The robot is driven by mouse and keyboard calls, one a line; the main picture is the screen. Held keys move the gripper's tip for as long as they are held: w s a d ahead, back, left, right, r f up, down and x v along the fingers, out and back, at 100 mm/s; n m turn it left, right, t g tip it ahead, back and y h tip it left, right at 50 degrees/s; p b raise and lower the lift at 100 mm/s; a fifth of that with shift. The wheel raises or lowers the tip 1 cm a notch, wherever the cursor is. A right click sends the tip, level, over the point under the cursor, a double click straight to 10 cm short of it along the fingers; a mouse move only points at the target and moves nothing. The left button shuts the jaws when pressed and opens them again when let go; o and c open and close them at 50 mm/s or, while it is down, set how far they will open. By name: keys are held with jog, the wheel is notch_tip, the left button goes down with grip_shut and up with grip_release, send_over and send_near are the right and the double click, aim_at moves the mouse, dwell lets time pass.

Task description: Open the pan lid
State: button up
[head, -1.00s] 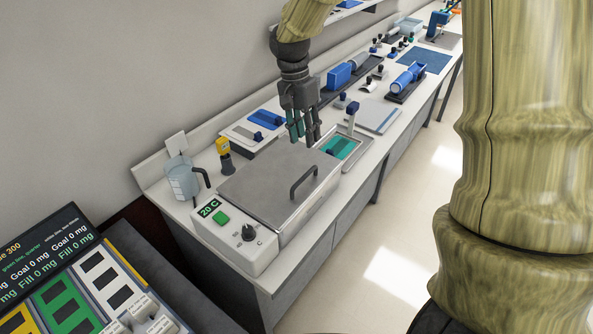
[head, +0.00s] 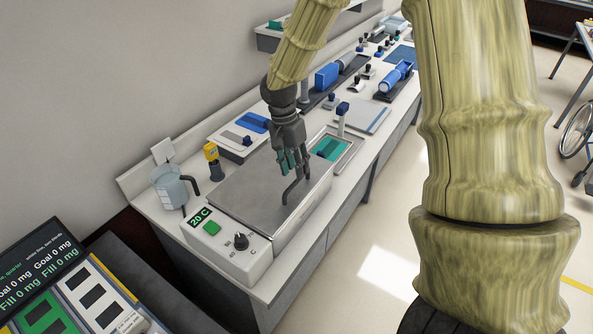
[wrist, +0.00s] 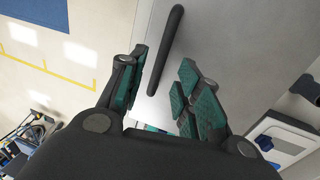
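The pan is a metal bath with a flat grey lid (head: 246,192) lying shut on it, beside a control panel reading 20 C. A dark bar handle (head: 286,194) stands up near the lid's right edge. My gripper (head: 295,168) is over the lid at the handle, fingers pointing down. In the wrist view, my gripper (wrist: 163,90) has its teal-padded fingers spread apart, and the handle (wrist: 166,48) shows between and beyond them. I see no finger closed on the handle, and cannot tell whether any finger touches it. The lid also fills the wrist view's middle (wrist: 225,50).
A jug (head: 168,187) and a yellow-topped item (head: 212,158) stand left of the pan. A tray with a teal piece (head: 328,149) lies behind it. A white board with blue parts (head: 238,136) is at the back.

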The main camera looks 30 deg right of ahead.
jog(key=shift+s+d+f+p, duration=0.1)
jog(key=shift+s+f+p, duration=0.05)
jog(key=shift+f, duration=0.6)
jog(key=shift+s+f+p, duration=0.1)
jog(key=shift+f+p, duration=0.05)
jog(key=shift+f, duration=0.55)
grip_shut()
